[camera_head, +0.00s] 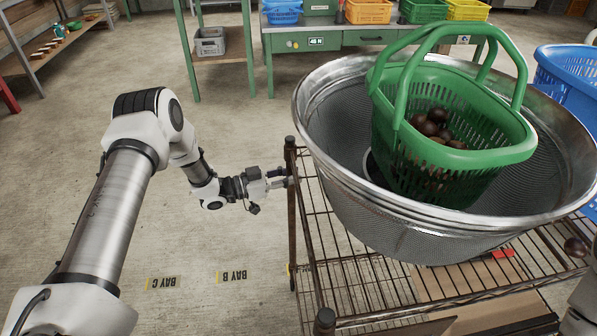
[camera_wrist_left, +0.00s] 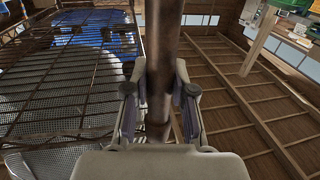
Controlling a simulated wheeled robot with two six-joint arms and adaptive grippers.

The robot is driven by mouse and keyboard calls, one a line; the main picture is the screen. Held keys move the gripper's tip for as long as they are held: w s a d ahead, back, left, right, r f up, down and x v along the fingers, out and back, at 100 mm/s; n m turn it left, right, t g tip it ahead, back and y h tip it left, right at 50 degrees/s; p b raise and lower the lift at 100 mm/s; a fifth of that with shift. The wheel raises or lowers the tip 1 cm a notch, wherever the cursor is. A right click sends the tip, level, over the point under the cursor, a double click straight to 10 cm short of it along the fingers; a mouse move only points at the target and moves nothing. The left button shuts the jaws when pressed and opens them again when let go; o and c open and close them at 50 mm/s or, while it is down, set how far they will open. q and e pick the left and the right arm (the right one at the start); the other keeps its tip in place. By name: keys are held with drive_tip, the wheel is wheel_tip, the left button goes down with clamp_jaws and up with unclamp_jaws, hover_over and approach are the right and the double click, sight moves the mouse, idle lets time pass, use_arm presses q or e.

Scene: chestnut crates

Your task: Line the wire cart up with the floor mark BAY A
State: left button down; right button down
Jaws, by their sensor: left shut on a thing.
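The wire cart (camera_head: 292,215) stands at the right in the head view, with dark corner posts and a wire shelf. My left gripper (camera_head: 283,181) is shut on its far left corner post. In the left wrist view the post (camera_wrist_left: 160,75) runs between the two fingers. The floor marks BAY C (camera_head: 163,283) and BAY B (camera_head: 232,276) lie left of the cart and read upside down. A bit of another yellow mark (camera_head: 289,269) shows at the post; its lettering is hidden, so I cannot tell if it is BAY A.
A large metal mesh basin (camera_head: 400,225) sits on the cart, holding a green basket (camera_head: 455,165) with chestnuts. A blue crate (camera_head: 565,75) is at the right. A green workbench (camera_head: 340,40) and a small shelf table (camera_head: 222,58) stand behind. The floor left of the cart is clear.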

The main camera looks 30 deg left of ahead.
idle(0.3)
use_arm(q)
drive_tip(key=c, duration=0.9)
unclamp_jaws()
drive_tip(key=shift+c, duration=0.2)
drive_tip(key=shift+s+a, duration=0.1)
drive_tip(key=shift+a, duration=0.05)
drive_tip(key=v, duration=1.1)
drive_tip(key=shift+s+a, duration=0.2)
drive_tip(key=shift+s, duration=0.1)
